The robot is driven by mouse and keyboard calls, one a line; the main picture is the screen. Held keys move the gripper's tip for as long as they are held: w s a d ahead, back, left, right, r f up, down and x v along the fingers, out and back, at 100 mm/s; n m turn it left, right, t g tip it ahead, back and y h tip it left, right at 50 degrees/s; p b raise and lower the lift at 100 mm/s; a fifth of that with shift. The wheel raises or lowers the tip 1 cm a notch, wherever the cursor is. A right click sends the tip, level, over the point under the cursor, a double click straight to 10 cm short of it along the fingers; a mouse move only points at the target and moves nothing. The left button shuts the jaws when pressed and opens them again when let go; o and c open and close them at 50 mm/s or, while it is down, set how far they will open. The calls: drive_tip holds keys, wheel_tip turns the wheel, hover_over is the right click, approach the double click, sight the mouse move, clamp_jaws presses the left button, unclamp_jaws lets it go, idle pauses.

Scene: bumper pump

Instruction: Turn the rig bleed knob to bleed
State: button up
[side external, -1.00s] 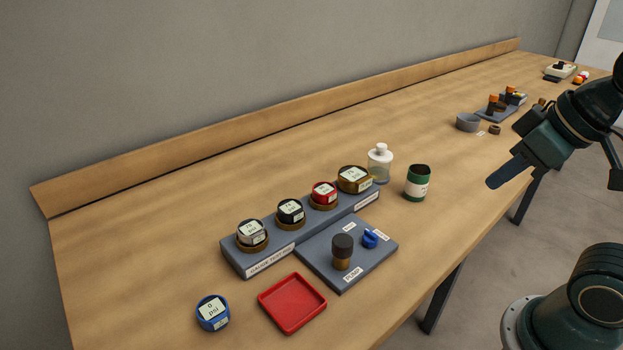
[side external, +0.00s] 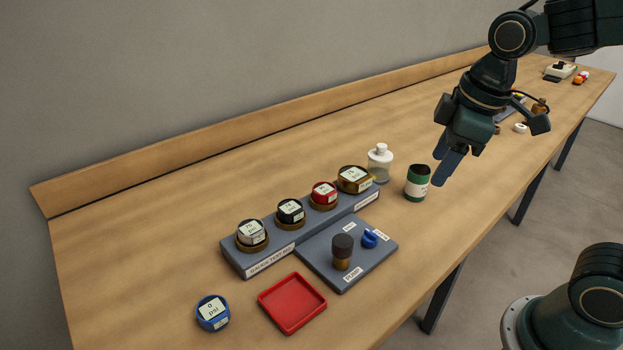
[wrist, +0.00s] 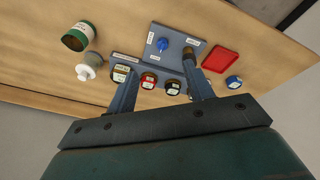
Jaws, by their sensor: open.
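The blue bleed knob (side external: 370,238) sits on the right part of the grey pump plate (side external: 345,279), between small white labels. It also shows in the wrist view as a blue knob (wrist: 163,44). A dark-topped brass pump plunger (side external: 342,250) stands upright on the same plate. My gripper (side external: 447,167) is open and empty, in the air above and to the right of the green can, well apart from the knob. In the wrist view its two fingers (wrist: 160,88) are spread, with the plate beyond them.
A grey rack (side external: 292,240) carries several gauges behind the plate. A clear white-capped bottle (side external: 380,162) and a green can (side external: 417,184) stand to its right. A red tray (side external: 291,303) and a blue gauge (side external: 213,313) lie in front. A wooden ledge (side external: 280,127) runs along the back.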

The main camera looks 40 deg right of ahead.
sight(371, 233)
drive_tip(key=w+a+f+n+g, duration=0.2)
drive_tip(key=w+f+n+g, duration=0.1)
drive_tip(key=w+f+n, duration=0.4)
drive_tip(key=shift+w+f, duration=0.5)
drive_tip(key=shift+w, duration=1.05)
drive_tip(key=shift+a+f, duration=0.1)
drive_tip(key=shift+f, duration=0.05)
wheel_tip(371, 233, down, 14)
drive_tip(key=shift+r, duration=0.25)
drive_tip(key=c, duration=0.9)
drive_tip(key=shift+c, duration=0.2)
